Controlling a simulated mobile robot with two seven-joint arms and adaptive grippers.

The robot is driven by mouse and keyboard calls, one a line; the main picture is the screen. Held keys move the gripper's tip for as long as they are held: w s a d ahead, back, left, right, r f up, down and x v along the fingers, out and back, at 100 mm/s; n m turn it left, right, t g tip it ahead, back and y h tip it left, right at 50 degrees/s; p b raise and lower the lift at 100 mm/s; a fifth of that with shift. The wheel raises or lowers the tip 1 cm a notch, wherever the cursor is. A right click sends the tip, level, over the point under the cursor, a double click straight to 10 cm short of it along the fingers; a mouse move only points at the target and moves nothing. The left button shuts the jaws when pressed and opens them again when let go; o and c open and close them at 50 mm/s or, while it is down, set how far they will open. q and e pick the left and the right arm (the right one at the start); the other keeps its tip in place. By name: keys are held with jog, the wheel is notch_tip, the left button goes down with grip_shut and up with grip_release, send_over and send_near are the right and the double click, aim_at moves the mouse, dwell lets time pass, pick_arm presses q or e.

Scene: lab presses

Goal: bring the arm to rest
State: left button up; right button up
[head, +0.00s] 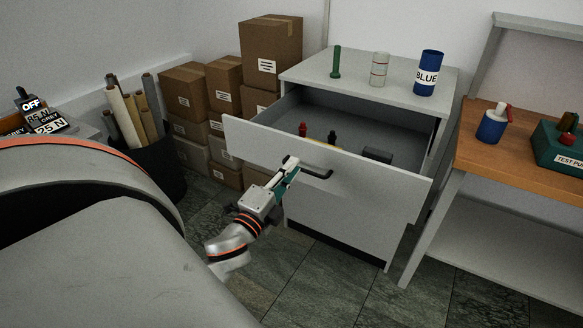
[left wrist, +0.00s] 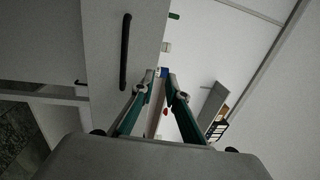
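My left gripper (head: 290,165) is in front of the open drawer (head: 372,172), at the left end of its dark handle (head: 318,173). In the left wrist view my left gripper's fingers (left wrist: 159,74) are apart with a narrow gap between the tips and hold nothing that I can see. The handle (left wrist: 125,52) lies to the left of the fingers there, apart from them. Whether the fingers touch the drawer front is unclear. My right gripper is in neither view.
In the drawer lie a red item (head: 302,129), a black and red item (head: 332,137) and a dark block (head: 377,155). On the cabinet (head: 300,72) stand a green bolt (head: 336,63), a pale cylinder (head: 379,69) and a blue drum (head: 428,74). Boxes (head: 270,55) stand behind; a workbench (head: 478,150) is right.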

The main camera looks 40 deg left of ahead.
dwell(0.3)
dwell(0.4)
pick_arm(q)
jog(key=s+d+f+n+g+h, duration=0.25)
jog(key=d+f, duration=0.35)
jog(key=f, duration=0.4)
jog(key=s+d+f+n+g+h, duration=0.2)
jog(key=d+f+n, duration=0.3)
jog(key=f, duration=0.4)
jog(key=s+d+f+n+g+h, duration=0.3)
jog(key=s+d+f, duration=0.6)
jog(key=d+f, duration=0.3)
jog(key=shift+s+d+n+g, duration=0.2)
jog(key=shift+s+n+g, duration=0.15)
jog(key=shift+g, duration=0.1)
jog(key=shift+a, duration=0.1)
